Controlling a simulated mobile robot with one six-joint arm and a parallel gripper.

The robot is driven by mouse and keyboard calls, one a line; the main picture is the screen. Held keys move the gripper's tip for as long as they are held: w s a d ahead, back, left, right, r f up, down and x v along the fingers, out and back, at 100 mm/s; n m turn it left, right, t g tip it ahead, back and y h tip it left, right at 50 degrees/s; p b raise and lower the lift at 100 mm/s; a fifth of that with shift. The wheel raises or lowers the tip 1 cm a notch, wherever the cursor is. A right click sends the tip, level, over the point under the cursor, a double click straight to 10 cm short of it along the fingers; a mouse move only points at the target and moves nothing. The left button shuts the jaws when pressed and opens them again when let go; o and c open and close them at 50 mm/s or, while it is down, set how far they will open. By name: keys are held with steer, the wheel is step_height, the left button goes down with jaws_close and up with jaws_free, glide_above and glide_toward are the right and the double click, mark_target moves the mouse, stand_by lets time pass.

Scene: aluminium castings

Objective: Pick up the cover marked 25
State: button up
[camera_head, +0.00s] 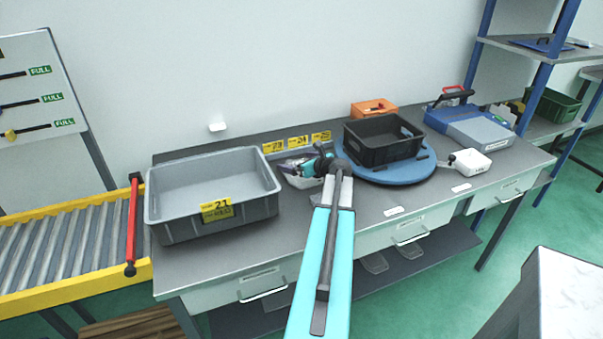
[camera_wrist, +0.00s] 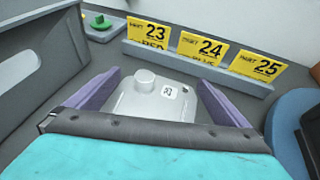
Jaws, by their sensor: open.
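A light grey metal cover (camera_wrist: 140,97) with a round raised boss and a small white label lies on the table in the wrist view. The label's mark is turned sideways and too small to read surely. My gripper (camera_wrist: 158,80) is open, with one purple finger on each side of the cover. I cannot tell whether the fingers touch it. The cover's near part is hidden by my wrist. A yellow card marked 25 (camera_wrist: 262,67) stands behind, to the right. In the head view my gripper (camera_head: 308,166) is low over the table, right of the grey bin.
A grey bin marked 21 (camera_head: 211,211) stands close on the left. Cards 23 (camera_wrist: 154,33) and 24 (camera_wrist: 203,48) stand behind in a grey holder (camera_wrist: 190,67). A blue round plate (camera_head: 410,173) bears a black crate (camera_head: 385,153) on the right. A green-knobbed part (camera_wrist: 101,22) lies back left.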

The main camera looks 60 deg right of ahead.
jaws_close()
stand_by(0.7)
